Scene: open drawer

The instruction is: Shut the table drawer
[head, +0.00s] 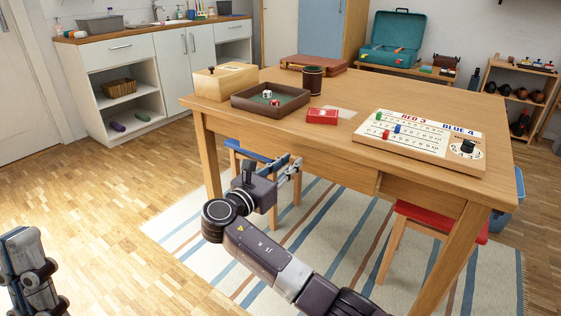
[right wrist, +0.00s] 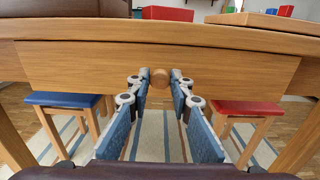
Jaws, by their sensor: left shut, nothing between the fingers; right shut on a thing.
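The wooden table (head: 345,95) has a drawer, and its plain front (head: 335,165) sits under the front edge of the tabletop. A small step shows at the drawer front's right end; how far it stands out is hard to tell. In the right wrist view, the drawer front (right wrist: 80,65) spans the picture below the table edge, with a round wooden knob (right wrist: 160,78) in its middle. My right gripper (right wrist: 160,84) is shut on the knob, one finger on each side. It also shows in the head view (head: 294,166). My left gripper (head: 24,245) is shut and empty, low at the far left, away from the table.
On the tabletop are a wooden box (head: 225,82), a dice tray (head: 270,100), a dark cup (head: 312,80), a red card box (head: 322,116) and a scoreboard (head: 420,138). A blue stool (right wrist: 65,99) and a red stool (right wrist: 248,107) stand under the table. Floor at left is clear.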

